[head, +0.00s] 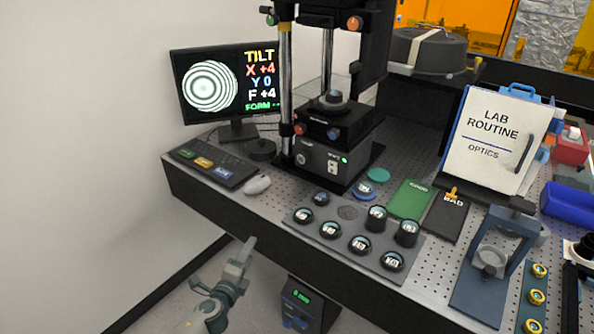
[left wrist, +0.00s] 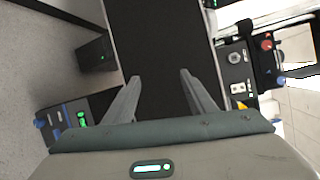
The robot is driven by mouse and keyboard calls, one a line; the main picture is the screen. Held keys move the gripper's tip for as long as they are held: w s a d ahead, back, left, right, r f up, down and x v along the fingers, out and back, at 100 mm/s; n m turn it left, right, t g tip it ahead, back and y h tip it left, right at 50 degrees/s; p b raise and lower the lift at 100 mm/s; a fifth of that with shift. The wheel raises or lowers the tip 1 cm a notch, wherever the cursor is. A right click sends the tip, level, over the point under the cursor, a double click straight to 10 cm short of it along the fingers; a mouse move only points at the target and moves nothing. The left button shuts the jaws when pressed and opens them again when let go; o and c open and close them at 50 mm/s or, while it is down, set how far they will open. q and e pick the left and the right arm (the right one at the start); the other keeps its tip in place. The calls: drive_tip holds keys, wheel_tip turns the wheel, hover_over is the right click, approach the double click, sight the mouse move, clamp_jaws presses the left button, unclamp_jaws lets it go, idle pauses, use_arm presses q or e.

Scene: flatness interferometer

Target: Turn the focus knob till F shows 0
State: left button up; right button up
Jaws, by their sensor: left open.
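The monitor (head: 226,84) shows ring fringes and TILT readings: X +4, Y 0, F +4. The interferometer (head: 335,120) stands beside it. Its base has a pale round knob (head: 301,159), also visible in the left wrist view (left wrist: 235,58); I cannot read which knob is marked focus. A red knob (head: 300,130) and a blue knob (head: 333,133) sit on the stage above. An orange knob (head: 353,23) is higher up. My left gripper (head: 249,241) is open and empty in front of the table's front edge, apart from all knobs. My right gripper is not in view.
A tray (head: 325,247) of several round parts lies in front. A green card (head: 410,198), a sign (head: 495,138) and a blue-grey stand (head: 480,285) are further right. A box with a green display (head: 300,303) sits below the table edge.

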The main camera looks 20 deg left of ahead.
use_arm(q)
drive_tip(key=w+d+r+m+t+h+p, duration=0.1)
drive_tip(key=w+r+m+t, duration=0.15)
drive_tip(key=r, duration=0.65)
drive_tip(key=w+d+r+m+t+h, duration=0.15)
drive_tip(key=r+m, duration=0.25)
drive_tip(key=r, duration=0.4)
drive_tip(key=w+m+g+h, duration=0.1)
drive_tip(key=m, duration=0.2)
drive_tip(key=w+m+g+h, duration=0.1)
drive_tip(key=w+m+h, duration=0.1)
drive_tip(key=m, duration=0.2)
drive_tip(key=w+r+m+h, duration=0.1)
drive_tip(key=w+m, duration=0.1)
drive_tip(key=m, duration=0.1)
drive_tip(key=shift+w+a+m+g, duration=0.2)
drive_tip(key=shift+a+m+g, duration=0.05)
drive_tip(key=shift+a+g, duration=0.15)
drive_tip(key=shift+w+f+m+h, duration=0.15)
drive_tip(key=shift+w+m+h, duration=0.1)
drive_tip(key=shift+m, duration=0.15)
drive_tip(key=shift+s, duration=0.1)
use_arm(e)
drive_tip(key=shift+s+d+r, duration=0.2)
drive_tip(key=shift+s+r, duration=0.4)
